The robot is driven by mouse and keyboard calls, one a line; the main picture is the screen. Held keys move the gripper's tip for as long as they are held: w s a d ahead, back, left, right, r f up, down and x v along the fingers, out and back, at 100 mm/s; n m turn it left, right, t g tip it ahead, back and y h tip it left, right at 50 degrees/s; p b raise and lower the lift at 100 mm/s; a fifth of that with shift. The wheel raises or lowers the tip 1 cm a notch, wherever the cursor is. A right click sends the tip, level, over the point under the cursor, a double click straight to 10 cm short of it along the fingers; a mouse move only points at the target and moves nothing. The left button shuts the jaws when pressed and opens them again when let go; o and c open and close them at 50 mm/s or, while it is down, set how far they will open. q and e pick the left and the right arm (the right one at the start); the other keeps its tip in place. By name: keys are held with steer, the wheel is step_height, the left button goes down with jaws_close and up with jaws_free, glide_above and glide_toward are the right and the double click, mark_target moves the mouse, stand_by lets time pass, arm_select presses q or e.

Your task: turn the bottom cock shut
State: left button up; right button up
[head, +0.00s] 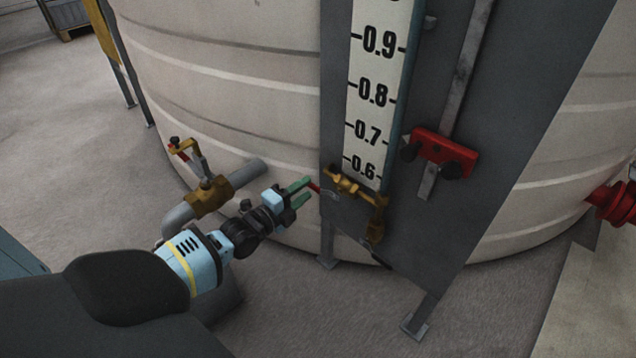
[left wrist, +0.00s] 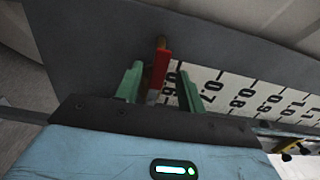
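The bottom cock (head: 357,187) is a brass fitting at the foot of the white level scale, on the grey panel. Its red-gripped lever (head: 314,187) points left toward my left gripper (head: 306,190). The gripper's green fingers are parted. In the left wrist view, the red lever (left wrist: 160,66) stands between the two open fingers, with a gap on each side; contact is not visible. The cock body is hidden in that view. My right gripper is in neither view.
A brass valve (head: 208,196) on a grey pipe sits left of my gripper, close to my left arm. The large pale tank (head: 240,90) stands behind. A red block (head: 440,152) with black knobs is on the panel. The floor at left is clear.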

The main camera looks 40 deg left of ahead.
mark_target(310, 186)
arm_select(q)
steer(key=w+b, duration=0.1)
steer(key=w, duration=0.2)
steer(key=shift+w+d+f, duration=0.1)
steer(key=shift+w, duration=0.25)
steer(key=shift+w+d+b, duration=0.1)
steer(key=shift+w+b, duration=0.2)
steer(key=shift+w, duration=0.4)
jaws_close()
